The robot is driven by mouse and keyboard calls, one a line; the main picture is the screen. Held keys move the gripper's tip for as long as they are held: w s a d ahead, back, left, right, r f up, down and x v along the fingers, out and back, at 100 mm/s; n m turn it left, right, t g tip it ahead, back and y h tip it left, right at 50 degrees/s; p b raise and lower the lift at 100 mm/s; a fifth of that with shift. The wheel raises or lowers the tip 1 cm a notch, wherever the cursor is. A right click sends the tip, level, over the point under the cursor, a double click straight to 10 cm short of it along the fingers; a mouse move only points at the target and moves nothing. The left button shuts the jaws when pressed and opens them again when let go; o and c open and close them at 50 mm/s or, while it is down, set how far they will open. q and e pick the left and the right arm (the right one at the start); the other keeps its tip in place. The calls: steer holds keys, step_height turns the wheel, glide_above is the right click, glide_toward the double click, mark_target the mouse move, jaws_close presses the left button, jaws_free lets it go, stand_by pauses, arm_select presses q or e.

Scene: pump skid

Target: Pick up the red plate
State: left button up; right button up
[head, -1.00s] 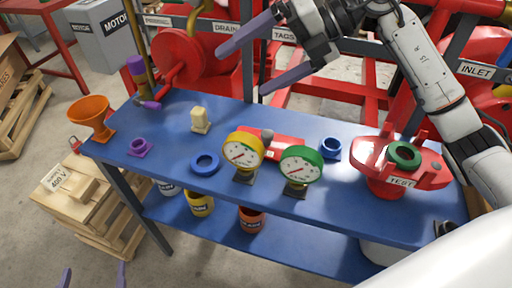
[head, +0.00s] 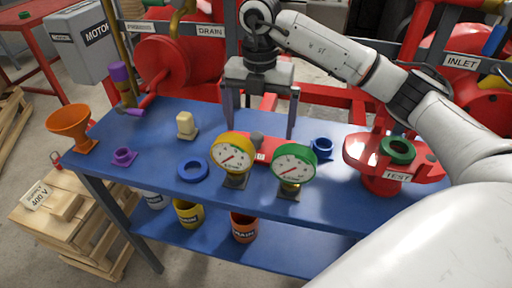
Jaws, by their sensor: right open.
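The red plate (head: 267,150) lies on the blue bench top, behind the yellow gauge (head: 233,153) and the green gauge (head: 294,164), which hide part of it. A grey knob (head: 256,138) shows at the plate. My right gripper (head: 259,134) is open and points down above the plate. Its two fingers are spread to the left and right of the knob, and nothing is between them that I can see held. Whether the fingertips touch the bench or plate I cannot tell. My left gripper is out of view.
A blue ring (head: 193,170), a cream block (head: 186,125) and a blue fitting (head: 322,148) stand near the plate. The red TEST stand (head: 383,183) with a green ring (head: 397,150) is at the right.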

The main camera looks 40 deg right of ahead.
mark_target(257, 135)
steer(key=f, duration=0.5)
steer(key=shift+a+f, duration=0.1)
steer(key=shift+a, duration=0.25)
steer(key=shift+w, duration=0.1)
steer(key=c, duration=1.4)
